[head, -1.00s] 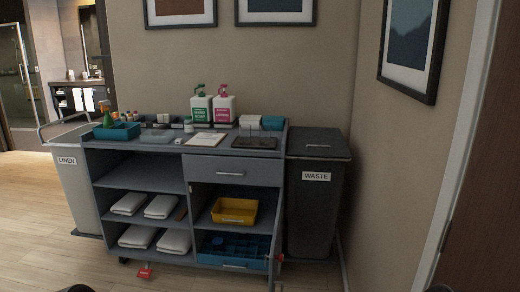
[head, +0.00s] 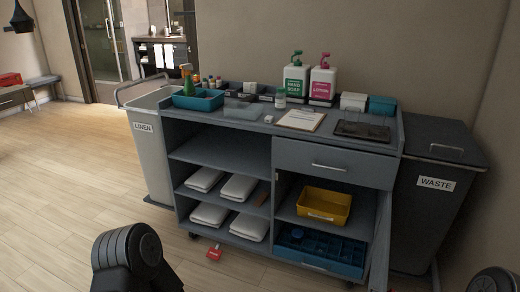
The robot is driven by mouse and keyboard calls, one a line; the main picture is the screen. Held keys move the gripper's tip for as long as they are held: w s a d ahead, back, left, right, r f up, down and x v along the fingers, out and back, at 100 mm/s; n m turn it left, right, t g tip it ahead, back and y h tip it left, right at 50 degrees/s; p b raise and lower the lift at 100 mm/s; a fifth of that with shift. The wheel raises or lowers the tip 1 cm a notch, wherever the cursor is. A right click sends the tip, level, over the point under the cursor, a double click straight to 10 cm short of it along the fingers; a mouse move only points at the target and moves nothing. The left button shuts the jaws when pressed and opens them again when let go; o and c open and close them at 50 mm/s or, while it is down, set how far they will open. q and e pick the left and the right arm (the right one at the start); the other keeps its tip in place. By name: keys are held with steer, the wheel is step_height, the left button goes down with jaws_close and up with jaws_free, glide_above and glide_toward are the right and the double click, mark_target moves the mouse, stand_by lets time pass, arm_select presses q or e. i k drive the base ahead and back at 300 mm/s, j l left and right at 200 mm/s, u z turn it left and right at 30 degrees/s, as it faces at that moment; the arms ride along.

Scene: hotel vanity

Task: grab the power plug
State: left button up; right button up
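I cannot make out a power plug anywhere in the head view. The grey housekeeping cart (head: 222,150) stands ahead of me against the wall, and its top and shelves hold various items. Neither of my grippers is in view. Only rounded dark links of my arms show at the bottom edge, one left of the middle and one in the right corner.
A linen bin (head: 150,160) is at the cart's left end and a waste bin (head: 432,215) at its right. Soap (head: 296,80) and lotion (head: 322,82) bottles stand on top. Open wooden floor (head: 60,190) lies to the left.

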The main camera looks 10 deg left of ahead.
mark_target(269, 119)
steer(key=i+j, duration=0.3)
steer(key=i, duration=0.15)
steer(key=i+j+u, duration=0.1)
steer(key=i+j, duration=0.15)
steer(key=i, duration=0.2)
